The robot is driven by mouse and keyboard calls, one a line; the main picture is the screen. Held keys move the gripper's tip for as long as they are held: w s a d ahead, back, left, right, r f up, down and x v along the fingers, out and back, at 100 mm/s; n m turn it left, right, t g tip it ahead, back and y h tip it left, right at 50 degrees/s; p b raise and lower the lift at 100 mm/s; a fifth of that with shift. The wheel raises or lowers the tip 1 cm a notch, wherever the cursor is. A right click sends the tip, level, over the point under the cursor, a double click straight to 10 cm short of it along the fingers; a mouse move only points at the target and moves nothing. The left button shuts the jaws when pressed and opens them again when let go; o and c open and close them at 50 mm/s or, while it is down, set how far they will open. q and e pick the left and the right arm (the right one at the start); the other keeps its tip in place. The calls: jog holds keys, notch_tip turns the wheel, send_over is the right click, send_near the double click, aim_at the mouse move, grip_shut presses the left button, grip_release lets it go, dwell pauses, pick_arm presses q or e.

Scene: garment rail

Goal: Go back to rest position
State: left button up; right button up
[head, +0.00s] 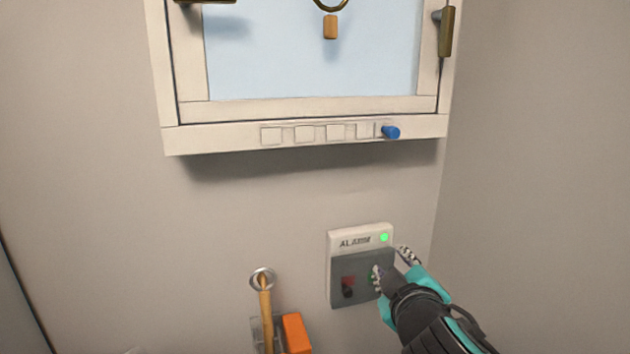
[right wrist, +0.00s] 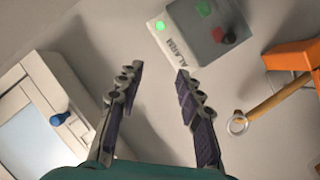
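My right gripper (head: 392,266) is in front of the right part of the alarm panel (head: 362,239) on the wall. In the right wrist view, my right gripper (right wrist: 160,85) is open, with its two fingers apart and nothing between them. The alarm panel (right wrist: 196,30) shows beyond the fingertips there, with its lamp (right wrist: 159,25) lit green, a green button (right wrist: 204,8) and a red knob (right wrist: 218,34). In the head view the green lamp (head: 384,238) is lit, and the gripper partly covers the panel's lower right. My left gripper is not in view.
A white-framed window (head: 300,140) with a blue knob (head: 391,132) is on the wall above. A wooden-handled tool with a ring (head: 265,300) and an orange block (head: 296,334) are at the lower middle.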

jog(key=s+d+f+m+g+b, duration=0.1)
jog(key=s+d+f+m+b, duration=0.15)
jog(key=f, duration=0.75)
jog(key=s+d+f+m+g+h+b, duration=0.15)
jog(key=f+b, duration=0.25)
jog(key=f, duration=0.5)
jog(key=s+d+f+m+g+b, duration=0.2)
jog(key=f+b, duration=0.2)
jog(key=f, duration=0.6)
jog(key=s+a+f+m+g+y+b, duration=0.1)
jog(key=s+f+b, duration=0.3)
jog(key=f, duration=0.7)
jog(key=s+f+m+g+y+b, duration=0.1)
jog(key=s+f+b, duration=0.3)
jog(key=f, duration=0.7)
jog(key=shift+a+f+m+g+b, duration=0.35)
jog(key=shift+m+g, duration=0.15)
jog(key=shift+g, duration=0.25)
jog(key=shift+r, duration=0.1)
